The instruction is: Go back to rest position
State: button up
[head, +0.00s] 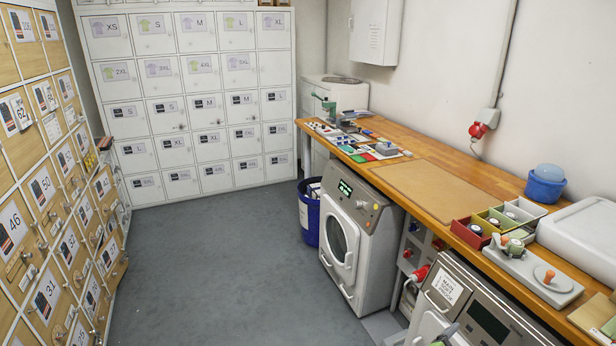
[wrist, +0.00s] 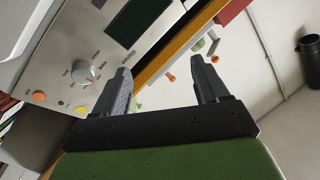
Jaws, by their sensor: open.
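My gripper (wrist: 163,72) shows in the wrist view with its two dark fingers wide apart. Nothing is held between them. In the head view, a small grey and green piece at the bottom edge may be part of my arm.
In the head view, the wooden counter (head: 420,185) runs along the right wall above a washing machine (head: 348,238) and a control-panelled machine (head: 482,308). A blue bin (head: 309,212) stands beside the washer. Lockers (head: 195,100) line the back and left. The grey floor (head: 215,265) is clear.

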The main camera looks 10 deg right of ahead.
jog(key=w+a+r+n+t+y, duration=0.55)
jog(key=w+r, duration=0.45)
jog(key=w, duration=0.2)
jog(key=w+a+r+n+t+y, duration=0.1)
jog(key=w+a+r+n+y, duration=0.2)
jog(key=a+r, duration=0.35)
jog(key=w+a+r+n+y, duration=0.2)
jog(key=a+r+n+y, duration=0.25)
jog(key=a, duration=0.25)
jog(key=s+a+r+n+g+y, duration=0.2)
jog(key=s+a+r+n+g, duration=0.3)
jog(key=s+a+r, duration=1.05)
jog(key=s+a+n+g, duration=0.1)
jog(key=s+a, duration=0.1)
jog(key=s, duration=0.9)
jog(key=s+a+f+g+y, duration=0.1)
jog(key=s+a, duration=0.2)
jog(key=s, duration=0.8)
jog(key=shift+s+a+f+n+g, duration=0.25)
jog(key=shift+s+f+n+g, duration=0.05)
jog(key=shift+n+g, duration=0.1)
